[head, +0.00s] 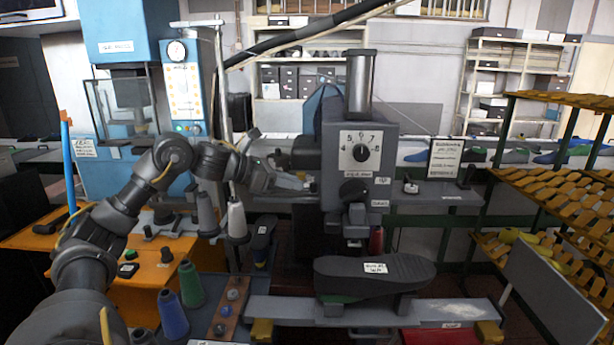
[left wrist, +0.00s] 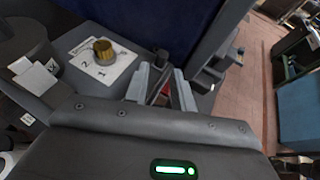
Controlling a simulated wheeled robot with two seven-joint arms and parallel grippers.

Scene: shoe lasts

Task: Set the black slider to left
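My left gripper (head: 298,182) reaches in from the left to the grey machine's left side, at the height of its control ledge. In the left wrist view my left gripper (left wrist: 161,76) has its two grey fingers apart, with a gap between them. A small black piece (left wrist: 162,58), possibly the black slider, shows just beyond and between the fingertips; I cannot tell whether they touch it or which way it is set. In the head view the gripper hides that spot. My right gripper is not in view.
A brass knob (left wrist: 103,49) on a numbered white plate sits left of the fingers. The grey machine (head: 358,150) has a dial and black knob. Thread cones (head: 236,220) stand below my left arm.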

